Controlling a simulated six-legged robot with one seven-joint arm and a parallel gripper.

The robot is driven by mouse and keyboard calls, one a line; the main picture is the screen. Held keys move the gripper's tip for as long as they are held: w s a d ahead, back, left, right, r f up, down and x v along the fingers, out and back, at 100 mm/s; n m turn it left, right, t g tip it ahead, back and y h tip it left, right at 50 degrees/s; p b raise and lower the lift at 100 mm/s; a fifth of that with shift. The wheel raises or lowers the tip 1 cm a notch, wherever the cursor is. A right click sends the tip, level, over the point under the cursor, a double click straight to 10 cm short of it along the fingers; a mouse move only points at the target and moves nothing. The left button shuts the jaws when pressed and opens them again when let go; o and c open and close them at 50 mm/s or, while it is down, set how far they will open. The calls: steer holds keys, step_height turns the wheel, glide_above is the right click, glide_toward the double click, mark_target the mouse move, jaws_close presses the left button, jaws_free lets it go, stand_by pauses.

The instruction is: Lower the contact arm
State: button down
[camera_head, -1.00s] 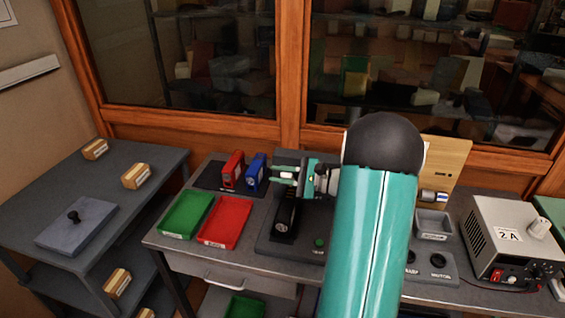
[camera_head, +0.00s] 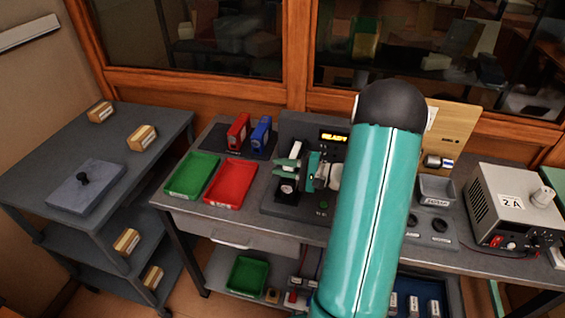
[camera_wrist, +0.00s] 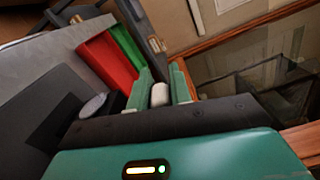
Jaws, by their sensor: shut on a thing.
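The test station (camera_head: 285,125) is a dark grey base and back panel with a lit yellow display (camera_head: 334,137) and a green button (camera_head: 322,205). My gripper (camera_head: 283,173) is over its left part, with the fingers pointing left. In the wrist view, the fingers (camera_wrist: 161,92) are shut on a pale rounded grip (camera_wrist: 160,94), which seems to be the contact arm's handle. The rest of the contact arm is mostly hidden by my gripper and arm. A dark piece (camera_head: 287,190) shows just below the fingers.
A green tray (camera_head: 193,176) and a red tray (camera_head: 231,184) lie left of the station. Red (camera_head: 238,131) and blue (camera_head: 261,133) blocks stand behind them. A power supply (camera_head: 510,207) stands at the right. A glass cabinet is behind the bench.

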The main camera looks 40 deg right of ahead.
steer(key=shift+d+f, duration=0.15)
steer(key=c, duration=1.3)
jaws_free()
steer(key=v, duration=1.3)
steer(key=shift+s+d, duration=0.15)
steer(key=shift+s, duration=0.15)
